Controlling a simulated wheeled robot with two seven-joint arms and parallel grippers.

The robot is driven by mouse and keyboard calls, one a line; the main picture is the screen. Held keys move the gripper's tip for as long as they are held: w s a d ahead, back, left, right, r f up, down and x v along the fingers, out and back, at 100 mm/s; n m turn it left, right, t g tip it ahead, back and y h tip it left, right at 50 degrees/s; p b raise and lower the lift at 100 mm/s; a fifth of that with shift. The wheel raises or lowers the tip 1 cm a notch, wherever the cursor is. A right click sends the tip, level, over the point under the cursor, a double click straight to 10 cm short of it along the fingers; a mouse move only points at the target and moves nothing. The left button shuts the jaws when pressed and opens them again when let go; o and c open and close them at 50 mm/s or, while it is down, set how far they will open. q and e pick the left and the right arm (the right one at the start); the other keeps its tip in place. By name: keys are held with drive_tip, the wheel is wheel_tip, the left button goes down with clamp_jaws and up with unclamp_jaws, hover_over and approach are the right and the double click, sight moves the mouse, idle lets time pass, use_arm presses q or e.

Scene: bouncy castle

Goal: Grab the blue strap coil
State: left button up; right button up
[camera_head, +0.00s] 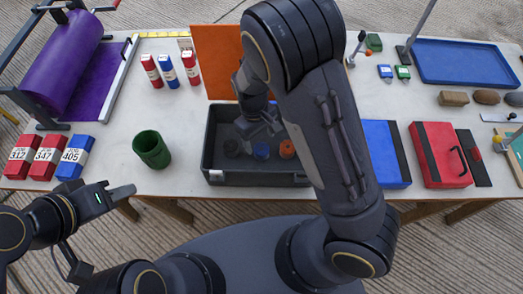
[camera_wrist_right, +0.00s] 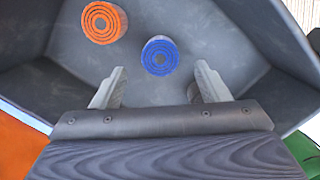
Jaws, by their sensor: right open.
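The blue strap coil (camera_head: 261,151) lies in the dark grey bin (camera_head: 215,160) on the table, between an orange coil (camera_head: 287,148) and a dark coil (camera_head: 231,148). In the right wrist view the blue coil (camera_wrist_right: 160,56) is just beyond the fingertips, roughly between them, with the orange coil (camera_wrist_right: 104,22) to its left. My right gripper (camera_head: 262,127) reaches down into the bin; in the wrist view its fingers (camera_wrist_right: 160,85) are apart with nothing between them. My left gripper (camera_head: 122,190) is outside the bin, near the table's front edge; its jaw opening is not clear.
The bin's walls surround the coils, and an orange panel (camera_head: 215,60) stands behind it. A green cup (camera_head: 151,149) is left of the bin. A blue case (camera_head: 385,150) and a red case (camera_head: 437,155) lie to the right. Red and blue rolls (camera_head: 168,70) stand behind left.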

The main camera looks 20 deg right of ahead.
sight(261, 148)
drive_tip(key=f, duration=0.3)
drive_tip(key=f+p, duration=0.1)
drive_tip(key=f, duration=0.1)
drive_tip(key=shift+s+d+f, duration=0.2)
drive_tip(key=shift+s+f, duration=0.15)
drive_tip(key=shift+s, duration=0.05)
drive_tip(key=c, duration=1.1)
drive_tip(key=shift+r, duration=5.1)
